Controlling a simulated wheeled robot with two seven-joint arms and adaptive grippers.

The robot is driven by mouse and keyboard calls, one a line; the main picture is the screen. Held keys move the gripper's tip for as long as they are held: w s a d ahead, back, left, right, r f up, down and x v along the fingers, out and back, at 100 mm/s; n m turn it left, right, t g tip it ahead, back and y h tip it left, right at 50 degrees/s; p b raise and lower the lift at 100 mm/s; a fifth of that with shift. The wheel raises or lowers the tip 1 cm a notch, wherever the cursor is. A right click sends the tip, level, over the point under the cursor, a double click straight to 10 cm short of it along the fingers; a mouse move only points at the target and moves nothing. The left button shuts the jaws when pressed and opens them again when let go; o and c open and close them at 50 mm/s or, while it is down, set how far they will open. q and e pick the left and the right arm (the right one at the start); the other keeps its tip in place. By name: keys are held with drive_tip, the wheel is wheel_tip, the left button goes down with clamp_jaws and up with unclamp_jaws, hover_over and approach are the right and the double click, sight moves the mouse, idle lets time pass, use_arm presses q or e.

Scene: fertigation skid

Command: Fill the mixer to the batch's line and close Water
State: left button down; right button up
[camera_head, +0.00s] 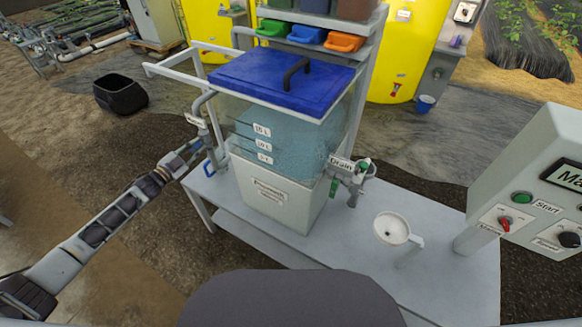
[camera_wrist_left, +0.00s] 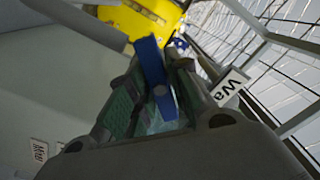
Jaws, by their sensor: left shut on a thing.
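The mixer (camera_head: 268,192) is a pale box with a clear upper tank and a blue lid (camera_head: 283,77). Bluish water (camera_head: 300,142) shows in the tank, reaching around or above the top of three white level labels (camera_head: 263,131); its exact line is hard to read. The Water valve, under its label (camera_head: 196,121), is on the mixer's left side with a blue lever (camera_head: 209,168). My left gripper (camera_head: 194,150) is at that valve, shut on the lever (camera_wrist_left: 153,70), which stands between the fingers in the left wrist view. My right gripper is not in view.
The Drain valve (camera_head: 350,178), with a green handle, is on the mixer's right. A white funnel (camera_head: 391,229) stands on the table (camera_head: 450,285). A control box (camera_head: 540,185) with Start button is at right. Coloured bins (camera_head: 307,34) sit on a shelf behind.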

use_arm(q)
drive_tip(key=shift+f+m, duration=0.2)
drive_tip(key=shift+m, duration=0.7)
drive_tip(key=shift+m+b, duration=0.6)
drive_tip(key=shift+m, duration=0.7)
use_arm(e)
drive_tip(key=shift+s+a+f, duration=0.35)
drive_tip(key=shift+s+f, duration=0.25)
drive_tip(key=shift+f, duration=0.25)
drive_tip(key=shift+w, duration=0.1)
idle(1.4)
use_arm(q)
drive_tip(key=m+b, duration=0.2)
drive_tip(key=m, duration=0.1)
drive_tip(key=shift+f, duration=0.1)
drive_tip(key=shift+m+b, duration=0.7)
drive_tip(key=shift+m, duration=0.8)
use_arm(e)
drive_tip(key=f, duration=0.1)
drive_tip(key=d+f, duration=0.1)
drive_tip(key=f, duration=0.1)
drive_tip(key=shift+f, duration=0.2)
